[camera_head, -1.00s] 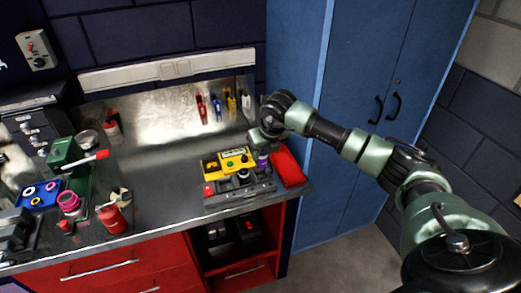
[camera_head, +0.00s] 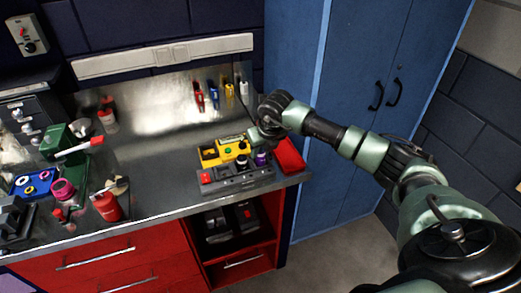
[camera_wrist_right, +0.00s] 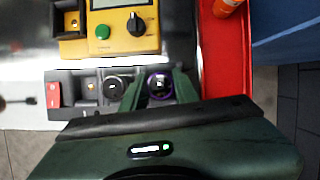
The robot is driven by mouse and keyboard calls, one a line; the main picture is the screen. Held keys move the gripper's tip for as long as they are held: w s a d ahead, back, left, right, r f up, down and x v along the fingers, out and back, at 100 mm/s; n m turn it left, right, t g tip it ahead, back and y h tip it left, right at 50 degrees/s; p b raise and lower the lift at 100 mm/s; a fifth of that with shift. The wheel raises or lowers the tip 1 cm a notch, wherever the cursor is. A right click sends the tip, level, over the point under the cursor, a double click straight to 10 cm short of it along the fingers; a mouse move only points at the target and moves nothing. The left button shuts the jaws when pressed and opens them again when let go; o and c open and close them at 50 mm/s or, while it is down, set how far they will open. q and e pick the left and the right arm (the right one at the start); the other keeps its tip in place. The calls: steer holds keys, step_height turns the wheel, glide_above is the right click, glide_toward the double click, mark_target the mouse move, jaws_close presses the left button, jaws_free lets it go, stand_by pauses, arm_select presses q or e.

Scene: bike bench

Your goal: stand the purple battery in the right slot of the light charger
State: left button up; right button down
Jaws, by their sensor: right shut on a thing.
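The light charger (camera_head: 237,181) is a grey block with a red switch at its left end, near the bench's front edge. It also shows in the wrist view (camera_wrist_right: 75,75). My right gripper (camera_head: 259,147) is over the charger's right end, shut on the purple battery (camera_head: 261,159). In the wrist view, the fingers (camera_wrist_right: 158,90) are on both sides of the battery's purple-ringed top (camera_wrist_right: 159,84). The battery looks upright at the right slot. Its lower end is hidden, so I cannot tell how deep it sits. A dark round battery (camera_wrist_right: 113,87) stands to its left. My left gripper is out of view.
A yellow device (camera_head: 226,152) with a green button and black knob stands right behind the charger. A red tray (camera_head: 290,155) is close on the right. A blue cabinet (camera_head: 345,110) stands beyond the bench's right end. Bench surface (camera_head: 155,170) left of the charger is clear.

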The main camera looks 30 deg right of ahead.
mark_target(261, 150)
steer(key=shift+b, duration=0.4)
stand_by(0.8)
steer(key=shift+f+b, duration=0.55)
steer(key=shift+f, duration=0.05)
steer(key=c, duration=1.4)
jaws_free()
steer(key=shift+r, duration=0.1)
steer(key=shift+o, duration=0.2)
steer(key=shift+p+v, duration=1.9)
steer(key=shift+v, duration=0.95)
steer(key=shift+p+v, duration=1.3)
steer(key=shift+v, duration=1.4)
